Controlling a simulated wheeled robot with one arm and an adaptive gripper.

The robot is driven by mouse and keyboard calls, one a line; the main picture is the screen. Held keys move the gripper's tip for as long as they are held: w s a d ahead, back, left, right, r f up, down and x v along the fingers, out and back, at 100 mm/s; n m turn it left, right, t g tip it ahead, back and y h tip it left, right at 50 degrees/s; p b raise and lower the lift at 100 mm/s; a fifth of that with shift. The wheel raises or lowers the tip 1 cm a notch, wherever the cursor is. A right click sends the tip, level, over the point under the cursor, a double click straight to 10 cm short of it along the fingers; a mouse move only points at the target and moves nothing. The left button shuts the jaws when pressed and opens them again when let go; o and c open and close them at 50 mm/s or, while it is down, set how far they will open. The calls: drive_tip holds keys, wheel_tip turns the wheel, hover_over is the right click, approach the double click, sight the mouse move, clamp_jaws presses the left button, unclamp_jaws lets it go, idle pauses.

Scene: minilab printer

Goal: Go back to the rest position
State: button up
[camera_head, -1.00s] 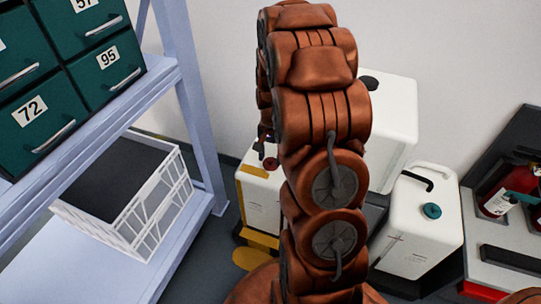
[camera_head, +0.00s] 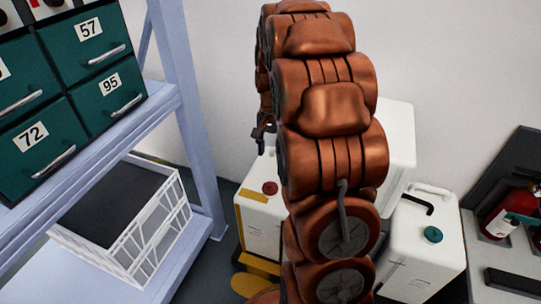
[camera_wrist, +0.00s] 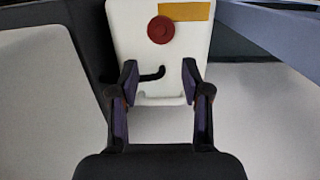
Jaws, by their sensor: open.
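My gripper (camera_wrist: 160,85) is open and empty in the wrist view, its two fingers apart. Beyond the fingers is a white canister (camera_wrist: 185,50) with a red cap (camera_wrist: 161,30) and a yellow label. I cannot tell the exact gap between fingers and canister. In the head view my brown arm rises through the middle and curves over. Part of my gripper (camera_head: 262,133) shows as a small dark piece left of the arm, above the white canister (camera_head: 262,222). The rest of it is hidden behind the arm.
A shelf rack (camera_head: 195,130) on the left holds green numbered drawers (camera_head: 88,45) and a white crate (camera_head: 150,240). A white canister with a teal cap (camera_head: 425,245) stands right of my arm. A red extinguisher (camera_head: 510,212) is at the far right. Another white container is partly hidden behind my arm.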

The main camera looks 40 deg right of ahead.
idle(0.5)
drive_tip(key=s+a+r+n+p, duration=0.3)
drive_tip(key=s+a+r+p, duration=0.3)
drive_tip(key=r+p, duration=0.4)
drive_tip(key=s+a+r+n+p, duration=0.3)
drive_tip(key=s+a+r+p, duration=0.2)
drive_tip(key=a+r+p, duration=0.5)
drive_tip(key=s+a+r+n+p, duration=0.3)
drive_tip(key=s+r+p, duration=0.3)
drive_tip(key=s+r, duration=0.1)
drive_tip(key=s+a+r+n+g+p, duration=0.1)
drive_tip(key=s+a+r+n+p, duration=0.2)
drive_tip(key=s+r+p, duration=0.3)
wheel_tip(320, 180, up, 4)
drive_tip(key=shift+s+a+h, duration=0.15)
drive_tip(key=shift+s+h, duration=0.25)
drive_tip(key=shift+s, duration=0.65)
